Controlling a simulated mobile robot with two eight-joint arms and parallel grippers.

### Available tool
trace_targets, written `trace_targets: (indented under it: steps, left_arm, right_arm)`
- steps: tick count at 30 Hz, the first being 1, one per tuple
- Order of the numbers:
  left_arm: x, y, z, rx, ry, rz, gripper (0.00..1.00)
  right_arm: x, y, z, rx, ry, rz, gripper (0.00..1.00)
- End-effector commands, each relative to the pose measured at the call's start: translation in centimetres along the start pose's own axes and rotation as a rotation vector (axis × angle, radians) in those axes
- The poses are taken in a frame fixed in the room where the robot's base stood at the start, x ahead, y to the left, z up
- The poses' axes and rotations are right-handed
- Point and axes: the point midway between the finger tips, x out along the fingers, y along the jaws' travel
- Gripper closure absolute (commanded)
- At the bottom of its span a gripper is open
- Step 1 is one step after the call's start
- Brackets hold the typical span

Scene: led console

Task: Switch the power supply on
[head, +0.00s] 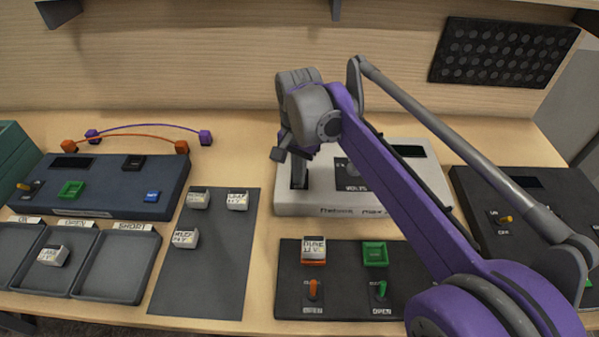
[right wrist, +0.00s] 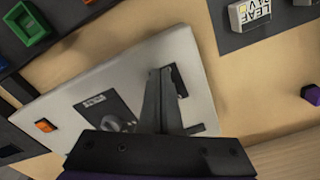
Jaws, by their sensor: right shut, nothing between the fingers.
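The power supply (head: 330,203) is a pale grey box at the back middle of the bench, partly behind my right arm. It also shows in the right wrist view (right wrist: 60,108), with a knob (right wrist: 117,121), an orange switch-like part (right wrist: 46,126) and a dark recessed plate (right wrist: 180,80). In the head view the dark plate is at its left end and my arm hides the orange part. My right gripper (head: 299,183) is shut and empty, fingers pointing down over the dark plate; its fingertips also show in the wrist view (right wrist: 161,72). Contact cannot be told. My left gripper is out of view.
A dark board (head: 340,260) with orange and green switches lies in front. A grey mat (head: 205,270) with several labelled blocks is to its left. A blue console (head: 110,190), trays (head: 118,268) and another dark console (head: 480,190) flank these.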

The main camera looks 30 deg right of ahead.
Motion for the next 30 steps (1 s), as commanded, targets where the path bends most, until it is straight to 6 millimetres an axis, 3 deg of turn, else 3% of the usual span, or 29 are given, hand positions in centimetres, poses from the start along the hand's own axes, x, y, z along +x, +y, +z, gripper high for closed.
trace_targets:
  steps: [14,30]
  left_arm:
    - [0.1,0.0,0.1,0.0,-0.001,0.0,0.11]
    - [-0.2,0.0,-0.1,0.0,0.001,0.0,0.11]
  right_arm:
    - [0.3,0.0,0.0,0.0,0.0,0.0,1.0]
    - [0.3,-0.8,-1.4,0.001,0.001,0.0,1.0]
